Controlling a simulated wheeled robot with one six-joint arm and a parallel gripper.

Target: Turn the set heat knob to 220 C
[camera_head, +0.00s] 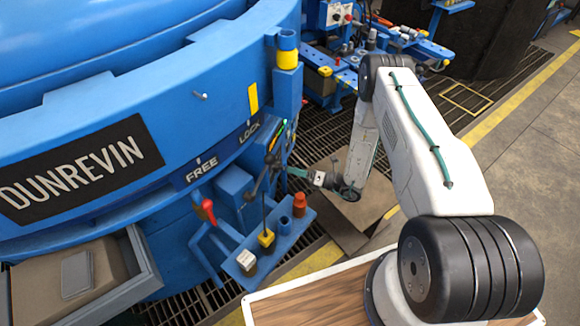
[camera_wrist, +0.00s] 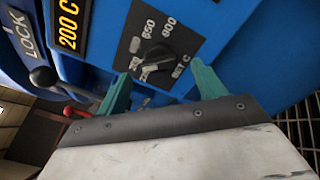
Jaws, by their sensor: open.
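The set heat knob (camera_wrist: 157,60) is a dark round knob on a black dial plate (camera_wrist: 184,30) in the wrist view. My gripper (camera_wrist: 161,70) is open, with one teal finger on each side of the knob in that view. Contact cannot be told. The knob's pointer direction is unclear. An orange readout (camera_wrist: 69,22) at the upper left shows 200 C. In the head view my gripper (camera_head: 296,172) is beside the furnace's blue side, and the knob's face cannot be made out.
The blue furnace body (camera_head: 190,110) fills the left. Levers with dark and red handles (camera_head: 207,206) and a small blue shelf (camera_head: 270,248) stand close to my gripper. A dark lever knob (camera_wrist: 44,77) shows left in the wrist view. Floor on the right (camera_head: 540,150) is clear.

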